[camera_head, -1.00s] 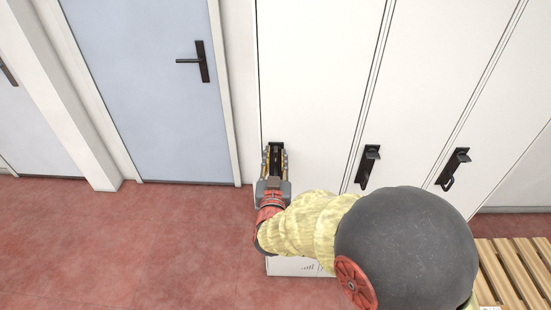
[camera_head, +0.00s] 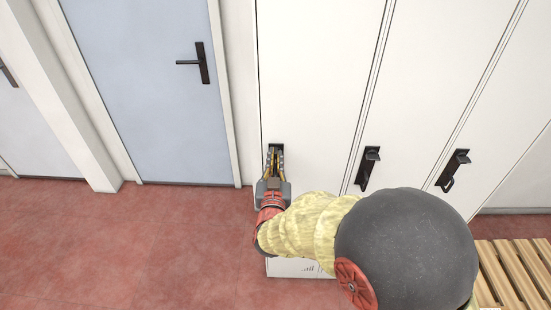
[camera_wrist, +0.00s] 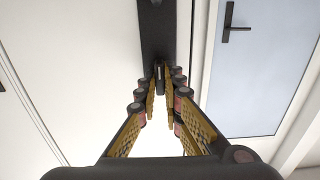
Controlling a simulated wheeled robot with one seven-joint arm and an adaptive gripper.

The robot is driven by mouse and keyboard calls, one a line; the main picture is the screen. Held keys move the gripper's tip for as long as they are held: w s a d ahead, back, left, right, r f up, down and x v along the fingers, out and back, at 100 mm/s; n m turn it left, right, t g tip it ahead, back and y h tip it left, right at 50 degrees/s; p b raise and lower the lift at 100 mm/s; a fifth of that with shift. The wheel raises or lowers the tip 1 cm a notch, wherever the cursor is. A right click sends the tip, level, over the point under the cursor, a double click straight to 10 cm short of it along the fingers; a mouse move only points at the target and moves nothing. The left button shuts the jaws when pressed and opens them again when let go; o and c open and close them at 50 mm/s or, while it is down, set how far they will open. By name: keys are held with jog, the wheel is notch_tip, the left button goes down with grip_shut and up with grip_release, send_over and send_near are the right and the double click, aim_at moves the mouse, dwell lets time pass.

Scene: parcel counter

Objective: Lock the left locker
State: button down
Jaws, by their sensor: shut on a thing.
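The left locker (camera_head: 312,75) is a tall white door, shut flush in the head view. Its black latch plate (camera_head: 275,146) shows just past my fingertips. My gripper (camera_head: 275,160) is at this latch. In the wrist view the dark plate (camera_wrist: 157,35) runs up the door, and my gripper (camera_wrist: 160,85) is shut on a small dark latch piece (camera_wrist: 159,74) at the plate's lower end. The fingers hide most of that piece, so its exact angle and whether it is locked cannot be told.
Two more white locker doors to the right carry black latches (camera_head: 369,168) (camera_head: 455,169). A blue door (camera_head: 150,90) with a black handle (camera_head: 202,62) stands to the left. A slatted wooden bench (camera_head: 515,270) is at lower right. Red floor (camera_head: 120,250) is clear at lower left.

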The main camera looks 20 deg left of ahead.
dwell(0.3)
jog(key=n+p, duration=0.3)
jog(key=n, duration=0.2)
jog(key=shift+a+n, duration=0.15)
jog(key=shift+n, duration=0.25)
jog(key=n+p, duration=0.3)
jog(key=n, duration=0.3)
jog(key=n+p, duration=0.3)
jog(key=n, duration=0.3)
jog(key=shift+a+f+p, duration=0.1)
jog(key=shift+f+p, duration=0.1)
jog(key=shift+p, duration=0.15)
jog(key=shift+s, duration=0.1)
jog(key=c, duration=2)
grip_release()
jog(key=shift+o, duration=0.4)
jog(key=shift+s, duration=0.1)
